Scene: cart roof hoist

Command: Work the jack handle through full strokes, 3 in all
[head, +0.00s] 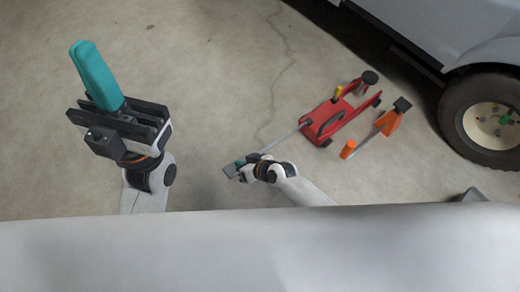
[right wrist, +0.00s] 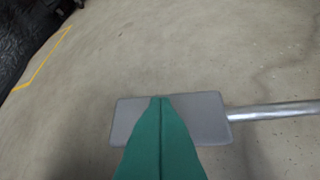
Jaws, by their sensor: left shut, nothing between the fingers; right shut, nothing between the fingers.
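The red jack (head: 322,123) stands on the floor right of centre in the head view, with a dark round saddle (head: 370,77) at its far end. Its thin metal handle (head: 286,139) runs down-left to my right gripper (head: 241,164). In the right wrist view the handle rod (right wrist: 275,110) ends in a flat grey plate (right wrist: 205,112). My right gripper's teal fingers (right wrist: 160,125) are shut and overlap this plate in the picture; I cannot tell whether they touch it. My left gripper (head: 97,75) is shut and empty at the far left, away from the jack.
An orange stand (head: 388,124) with a dark top and an orange-tipped rod (head: 348,149) is close right of the jack. A white vehicle (head: 430,30) with a wheel (head: 449,108) fills the upper right. The concrete floor (head: 215,60) left of the jack is clear.

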